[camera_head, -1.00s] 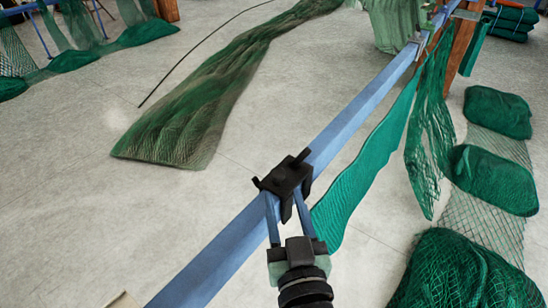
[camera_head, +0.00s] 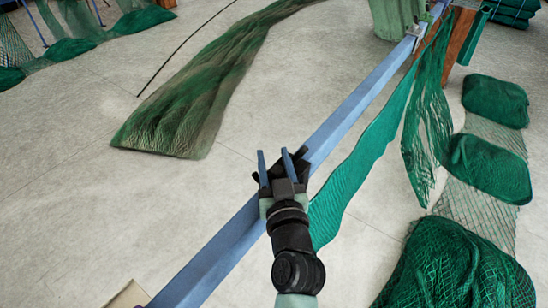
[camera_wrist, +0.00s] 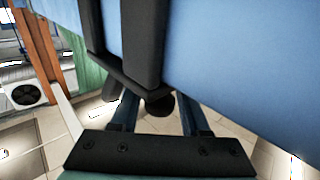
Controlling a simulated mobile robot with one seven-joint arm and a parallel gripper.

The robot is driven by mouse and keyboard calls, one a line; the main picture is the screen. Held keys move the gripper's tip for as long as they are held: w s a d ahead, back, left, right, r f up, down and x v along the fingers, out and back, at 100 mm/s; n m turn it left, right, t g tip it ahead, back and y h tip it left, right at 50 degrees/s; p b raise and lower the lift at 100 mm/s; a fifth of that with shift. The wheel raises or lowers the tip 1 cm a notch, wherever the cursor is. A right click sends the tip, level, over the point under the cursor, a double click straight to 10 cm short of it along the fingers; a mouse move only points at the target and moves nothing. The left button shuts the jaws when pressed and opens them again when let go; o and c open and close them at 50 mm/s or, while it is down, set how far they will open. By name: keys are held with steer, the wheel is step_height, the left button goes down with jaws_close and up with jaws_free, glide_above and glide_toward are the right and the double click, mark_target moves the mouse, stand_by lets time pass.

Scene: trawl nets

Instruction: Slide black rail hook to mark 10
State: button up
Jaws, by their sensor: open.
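The black rail hook (camera_head: 299,164) sits on the blue rail (camera_head: 350,103), which runs diagonally across the head view. My gripper (camera_head: 274,154) is at the hook, its two blue fingers apart and partly covering the hook. In the wrist view the hook (camera_wrist: 142,45) wraps the rail (camera_wrist: 230,60) as a dark band with a rounded knob below. The fingers (camera_wrist: 157,108) stand open on either side of that knob; contact cannot be told. No mark numbers are readable on the rail.
Green netting (camera_head: 350,175) hangs right of the rail. Another fitting (camera_head: 417,31) sits farther up the rail by a wooden post (camera_head: 460,35). Net bundles (camera_head: 455,268) lie at right, and a long net (camera_head: 185,115) lies on the floor at left.

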jaws_close()
stand_by(1.3)
